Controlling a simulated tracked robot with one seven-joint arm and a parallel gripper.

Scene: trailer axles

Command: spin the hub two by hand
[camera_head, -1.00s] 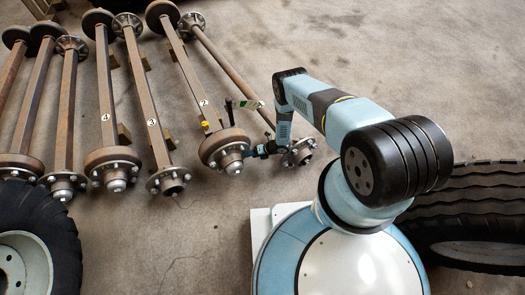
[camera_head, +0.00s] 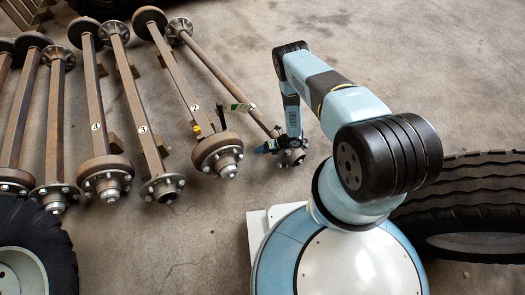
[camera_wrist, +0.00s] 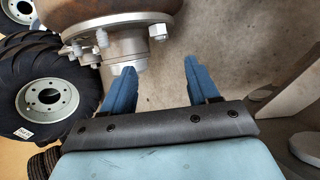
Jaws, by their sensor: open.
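Hub two (camera_head: 227,163) is the rusty drum with a bolted silver face at the near end of the axle marked 2 (camera_head: 195,107). In the wrist view its studded flange and cap (camera_wrist: 125,45) fill the upper left. My gripper (camera_head: 262,148) is just right of this hub, its blue fingers pointing towards it. In the wrist view my gripper (camera_wrist: 159,68) is open with bare floor between the fingertips. The left fingertip overlaps the hub's cap in the picture; I cannot tell whether they touch.
An unmarked axle's hub (camera_head: 292,157) lies close under my wrist on the right. Axles marked 3 (camera_head: 142,129) and 4 (camera_head: 95,127) lie to the left. Tyres stand at lower left (camera_head: 35,235) and right (camera_head: 465,205).

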